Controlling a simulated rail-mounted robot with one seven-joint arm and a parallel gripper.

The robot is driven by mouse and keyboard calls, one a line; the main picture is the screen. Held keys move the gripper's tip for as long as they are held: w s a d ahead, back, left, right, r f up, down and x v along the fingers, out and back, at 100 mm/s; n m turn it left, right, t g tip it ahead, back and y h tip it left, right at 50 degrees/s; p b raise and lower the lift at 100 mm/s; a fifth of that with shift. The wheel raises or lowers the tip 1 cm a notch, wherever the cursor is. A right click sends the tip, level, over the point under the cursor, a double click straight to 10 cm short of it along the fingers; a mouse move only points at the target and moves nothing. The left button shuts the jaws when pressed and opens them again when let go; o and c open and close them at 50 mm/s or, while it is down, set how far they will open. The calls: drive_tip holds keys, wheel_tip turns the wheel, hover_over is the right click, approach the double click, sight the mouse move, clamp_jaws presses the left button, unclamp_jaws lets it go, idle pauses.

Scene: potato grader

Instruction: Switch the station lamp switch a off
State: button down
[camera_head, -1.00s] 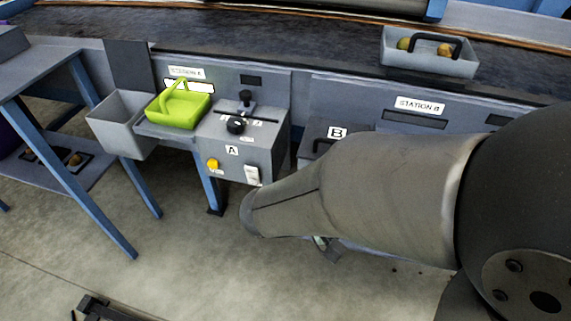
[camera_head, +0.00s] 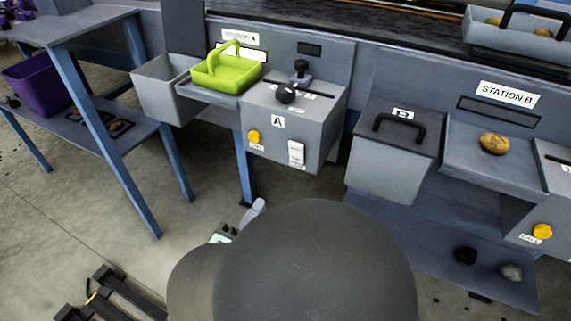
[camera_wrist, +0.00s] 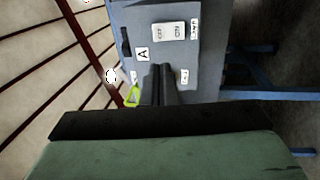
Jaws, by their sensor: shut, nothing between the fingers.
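The station A lamp switch (camera_head: 297,152) is a white rocker on the front of the grey station A box (camera_head: 262,128), right of a yellow button. In the wrist view the switch (camera_wrist: 169,31) shows near the top, turned sideways, with a small label beside it. Which side is pressed in is too small to tell. My gripper (camera_wrist: 160,68) is shut and empty, its fingertips pointing at the box face below the switch in that picture. I cannot tell whether they touch the face. In the head view my arm covers the lower middle.
A black knob (camera_head: 285,95) and a green basket (camera_head: 226,76) are above the box front. A grey bin (camera_head: 166,92) stands left. Station B has a lidded box (camera_head: 385,170) with a black handle, a potato (camera_head: 494,144) and a yellow button (camera_head: 542,231). A blue-legged table (camera_head: 85,40) stands left.

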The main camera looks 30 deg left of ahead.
sight(294, 148)
drive_tip(key=w, duration=0.4)
drive_tip(key=w+a+r+b, duration=0.1)
drive_tip(key=w, duration=0.4)
drive_tip(key=w+r+b, duration=0.1)
drive_tip(key=w, duration=0.3)
drive_tip(key=shift+w+a+r, duration=0.1)
drive_tip(key=shift+w+a, duration=0.15)
drive_tip(key=shift+w, duration=0.15)
